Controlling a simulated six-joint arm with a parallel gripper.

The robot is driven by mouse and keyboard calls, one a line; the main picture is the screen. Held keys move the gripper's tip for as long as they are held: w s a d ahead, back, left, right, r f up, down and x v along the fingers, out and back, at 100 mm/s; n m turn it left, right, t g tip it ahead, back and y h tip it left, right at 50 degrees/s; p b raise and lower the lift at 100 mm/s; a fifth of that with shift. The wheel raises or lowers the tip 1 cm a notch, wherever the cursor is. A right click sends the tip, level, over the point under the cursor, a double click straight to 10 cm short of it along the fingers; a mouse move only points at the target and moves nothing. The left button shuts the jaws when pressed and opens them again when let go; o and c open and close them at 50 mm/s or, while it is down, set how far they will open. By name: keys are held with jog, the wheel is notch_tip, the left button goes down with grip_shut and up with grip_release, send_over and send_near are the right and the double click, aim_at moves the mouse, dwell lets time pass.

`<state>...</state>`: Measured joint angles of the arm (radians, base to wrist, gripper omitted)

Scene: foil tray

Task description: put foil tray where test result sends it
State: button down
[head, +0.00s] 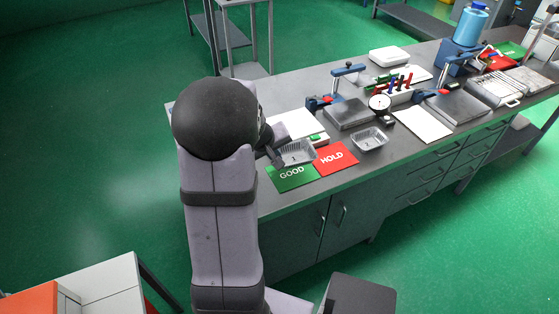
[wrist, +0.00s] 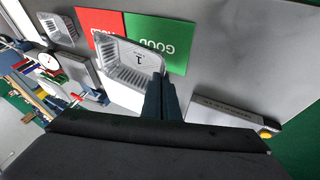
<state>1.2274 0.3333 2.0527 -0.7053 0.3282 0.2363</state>
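A silvery foil tray (head: 297,152) is at my gripper, behind the GOOD and HOLD cards; in the wrist view this tray (wrist: 128,62) bears a small dark mark and overlaps the cards' edges. My gripper (wrist: 162,82) has its narrow fingers close together at the tray's rim and looks shut on it. In the head view my arm partly hides my gripper (head: 276,158). I cannot tell whether the tray touches the surface below. The green GOOD card (head: 292,178) lies left of the red HOLD card (head: 335,159). Both cards look empty.
A second foil tray (head: 370,139) stands right of the HOLD card. A white panel (head: 297,124) lies behind the held tray. A dial gauge (head: 380,103), a metal-plated device (head: 348,114) and a white sheet (head: 423,125) occupy the bench farther right. The bench's front edge is close to the cards.

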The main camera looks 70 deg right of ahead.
jog(key=shift+n+t, duration=0.3)
jog(key=shift+n, duration=0.3)
jog(key=shift+f, duration=0.1)
jog(key=b, duration=0.6)
send_over(278, 173)
jog(key=a, duration=0.3)
notch_tip(278, 173, down, 6)
jog(key=shift+f, duration=0.1)
jog(key=shift+s+f+b, duration=0.1)
jog(key=shift+f+b, duration=0.15)
jog(key=shift+b, duration=0.2)
dwell(0.6)
jog(key=c, duration=2)
grip_release()
jog(key=shift+r, duration=0.1)
